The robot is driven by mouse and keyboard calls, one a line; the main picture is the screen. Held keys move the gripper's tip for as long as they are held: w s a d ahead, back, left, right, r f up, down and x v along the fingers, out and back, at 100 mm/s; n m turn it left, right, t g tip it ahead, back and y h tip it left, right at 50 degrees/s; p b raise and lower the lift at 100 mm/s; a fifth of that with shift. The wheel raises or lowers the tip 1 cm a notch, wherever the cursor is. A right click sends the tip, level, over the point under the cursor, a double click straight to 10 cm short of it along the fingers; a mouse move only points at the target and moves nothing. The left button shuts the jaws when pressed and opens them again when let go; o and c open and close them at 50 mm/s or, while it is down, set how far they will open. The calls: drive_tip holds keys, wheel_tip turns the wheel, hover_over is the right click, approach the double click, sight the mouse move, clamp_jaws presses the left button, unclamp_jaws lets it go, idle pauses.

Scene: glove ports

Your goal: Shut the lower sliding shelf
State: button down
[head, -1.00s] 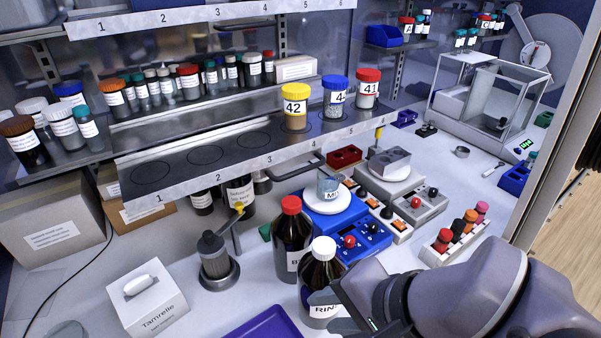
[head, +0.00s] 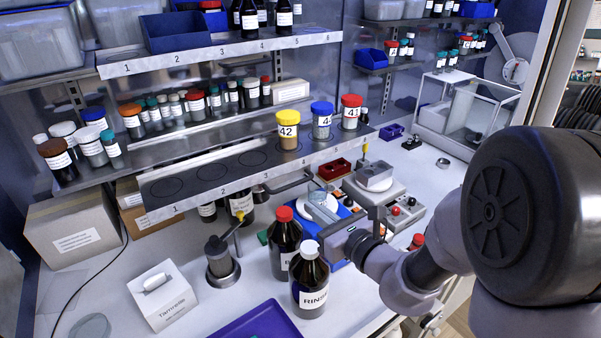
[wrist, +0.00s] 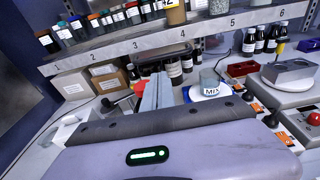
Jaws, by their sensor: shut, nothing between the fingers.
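The lower sliding shelf (head: 215,180) is a grey metal shelf with numbered round spots. It stands out in front of the row of small bottles behind it. A yellow-lidded jar 42 (head: 288,130), a blue-lidded jar (head: 321,120) and a red-lidded jar 41 (head: 351,112) stand on its right part. A dark bar handle (head: 288,186) shows below its front edge. My gripper (head: 322,212) is below and in front of this edge, above the bench. In the wrist view its fingers (wrist: 156,93) are together and empty, pointing toward the shelf front (wrist: 140,43).
A brown RINSE bottle (head: 311,283) and a red-capped bottle (head: 285,245) stand just left of my gripper. A blue mixer with a beaker (head: 322,204) is close to it. An upper numbered shelf (head: 220,54) hangs above. A white box (head: 163,295) stands front left.

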drive_tip(key=x, duration=0.5)
drive_tip(key=shift+r, duration=0.25)
drive_tip(key=shift+w+a+r, duration=0.2)
drive_tip(key=shift+w+a, duration=0.2)
drive_tip(key=shift+w, duration=0.1)
